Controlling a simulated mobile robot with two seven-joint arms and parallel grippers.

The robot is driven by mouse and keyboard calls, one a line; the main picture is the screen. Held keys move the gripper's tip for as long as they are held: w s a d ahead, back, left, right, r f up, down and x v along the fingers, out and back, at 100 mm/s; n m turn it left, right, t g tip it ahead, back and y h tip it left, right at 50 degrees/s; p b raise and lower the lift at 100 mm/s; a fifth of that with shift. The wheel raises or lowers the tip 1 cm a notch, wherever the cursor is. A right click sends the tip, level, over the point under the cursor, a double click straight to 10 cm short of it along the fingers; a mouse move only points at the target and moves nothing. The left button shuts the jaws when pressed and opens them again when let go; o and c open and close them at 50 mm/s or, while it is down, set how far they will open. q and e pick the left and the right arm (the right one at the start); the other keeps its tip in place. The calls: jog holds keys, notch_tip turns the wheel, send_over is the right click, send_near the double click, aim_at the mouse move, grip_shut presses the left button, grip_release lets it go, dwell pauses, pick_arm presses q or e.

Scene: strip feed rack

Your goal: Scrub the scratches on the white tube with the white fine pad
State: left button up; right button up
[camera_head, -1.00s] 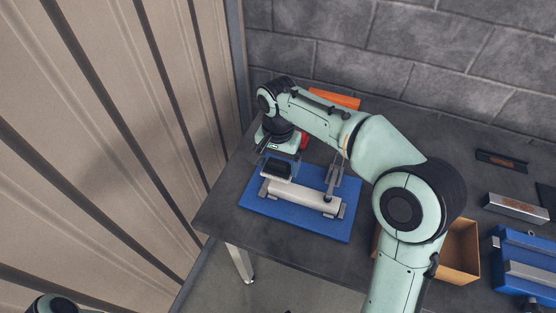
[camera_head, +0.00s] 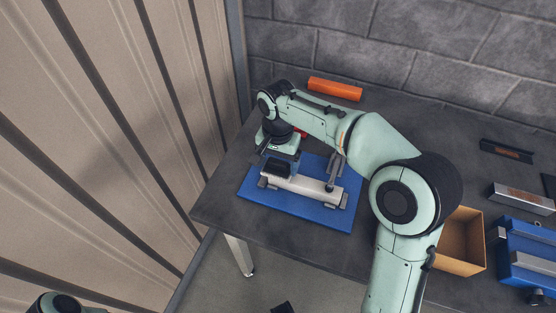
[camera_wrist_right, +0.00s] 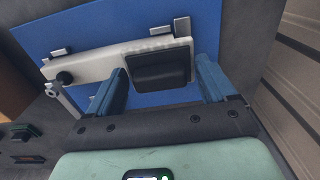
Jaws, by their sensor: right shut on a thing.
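The white tube (camera_head: 312,187) lies clamped on a blue board (camera_head: 300,215). It also shows in the wrist view (camera_wrist_right: 92,65). A black-backed pad block (camera_wrist_right: 160,68) with a pale edge sits at one end of the tube, the left end in the head view (camera_head: 277,170). My right gripper (camera_head: 282,164) is shut on this block, with a blue finger on each side in the wrist view. The block's underside is hidden, so I cannot tell whether it touches the tube. I cannot make out scratches. My left gripper is out of view.
Grey clamps (camera_head: 338,170) stand along the tube. An orange block (camera_head: 335,89) lies at the back. An open cardboard box (camera_head: 462,240) and a second blue fixture (camera_head: 528,255) are at right. A corrugated wall (camera_head: 120,130) is close on the left.

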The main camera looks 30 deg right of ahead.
jog(key=shift+f+b, duration=0.3)
jog(key=shift+f, duration=0.3)
jog(key=o, duration=0.7)
jog(key=shift+c, duration=0.2)
jog(key=shift+r+p, duration=0.45)
jog(key=c, duration=1.2)
